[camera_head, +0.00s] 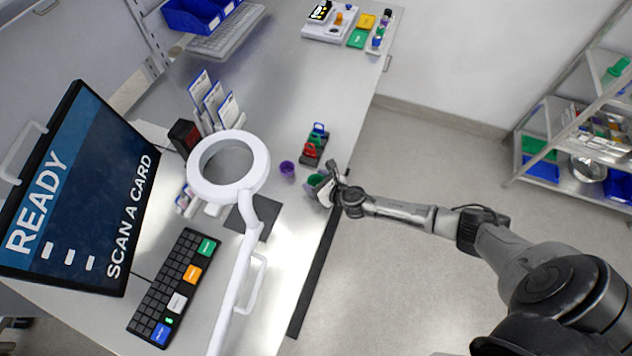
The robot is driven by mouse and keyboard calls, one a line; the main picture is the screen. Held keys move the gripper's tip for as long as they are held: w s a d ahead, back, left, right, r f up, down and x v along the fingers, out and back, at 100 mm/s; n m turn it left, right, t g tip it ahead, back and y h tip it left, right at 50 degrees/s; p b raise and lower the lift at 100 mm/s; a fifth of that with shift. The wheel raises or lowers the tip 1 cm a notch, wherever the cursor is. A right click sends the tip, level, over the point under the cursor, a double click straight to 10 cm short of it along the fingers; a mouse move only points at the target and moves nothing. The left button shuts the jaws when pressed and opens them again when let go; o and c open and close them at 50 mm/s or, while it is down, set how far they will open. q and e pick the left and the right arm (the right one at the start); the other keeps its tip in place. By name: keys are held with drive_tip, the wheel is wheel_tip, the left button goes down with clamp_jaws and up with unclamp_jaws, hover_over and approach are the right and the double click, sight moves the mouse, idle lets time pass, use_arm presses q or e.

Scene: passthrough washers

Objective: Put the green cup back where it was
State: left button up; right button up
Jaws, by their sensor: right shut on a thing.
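The green cup (315,179) is at the front edge of the metal table, partly hidden by my right gripper (326,186). My right gripper is shut on the green cup; its arm reaches in from the right. I cannot tell whether the cup touches the table. A purple cup (287,168) stands on the table just left of the green cup. A small dark rack (309,160) with red, green and blue pieces stands just behind them. My left gripper is not in view.
A white ring magnifier lamp (258,181) on an arm stands left of the cups. A keyboard (173,288), a monitor (75,200) and card holders (213,100) fill the left side. A shelf cart (560,185) stands far right.

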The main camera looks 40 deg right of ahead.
drive_tip(key=shift+f, duration=0.1)
drive_tip(key=o, duration=1)
